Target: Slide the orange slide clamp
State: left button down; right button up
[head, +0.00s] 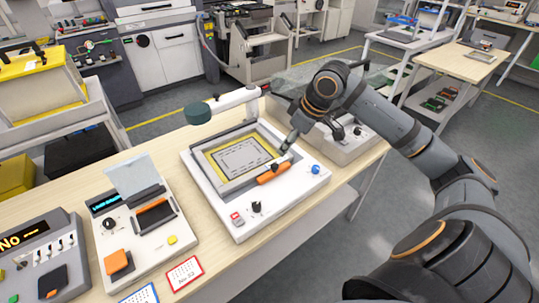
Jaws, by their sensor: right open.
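An orange bar (273,175), which looks like the slide clamp, lies at a slant on the front right part of a white fixture (305,185). The fixture holds a yellow-framed grey plate (240,157) in its recess. My right gripper (286,149) points down just behind and to the right of the orange bar, over the plate's right edge. It is open, with nothing seen in it. I cannot tell whether its fingertips touch the fixture. My left gripper is not in view.
A green-tipped white arm (225,104) rises at the fixture's back. A black knob (256,208) and blue knob (315,169) stand on its front. A white device with a clear lid (135,177) stands left.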

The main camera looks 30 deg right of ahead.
aim_at(275, 166)
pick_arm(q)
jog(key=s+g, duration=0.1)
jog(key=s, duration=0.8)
pick_arm(e)
jog(key=x, duration=0.9)
jog(key=shift+s, duration=0.35)
jog(key=shift+w+a+f, duration=0.1)
jog(key=shift+f, duration=0.25)
jog(key=shift+w+f, duration=0.1)
jog(key=shift+f, duration=0.15)
jog(key=c, duration=0.7)
jog(key=shift+c, duration=1.3)
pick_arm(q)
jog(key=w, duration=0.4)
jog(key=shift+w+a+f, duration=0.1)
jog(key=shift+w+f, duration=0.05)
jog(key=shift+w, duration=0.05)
pick_arm(e)
grip_shut()
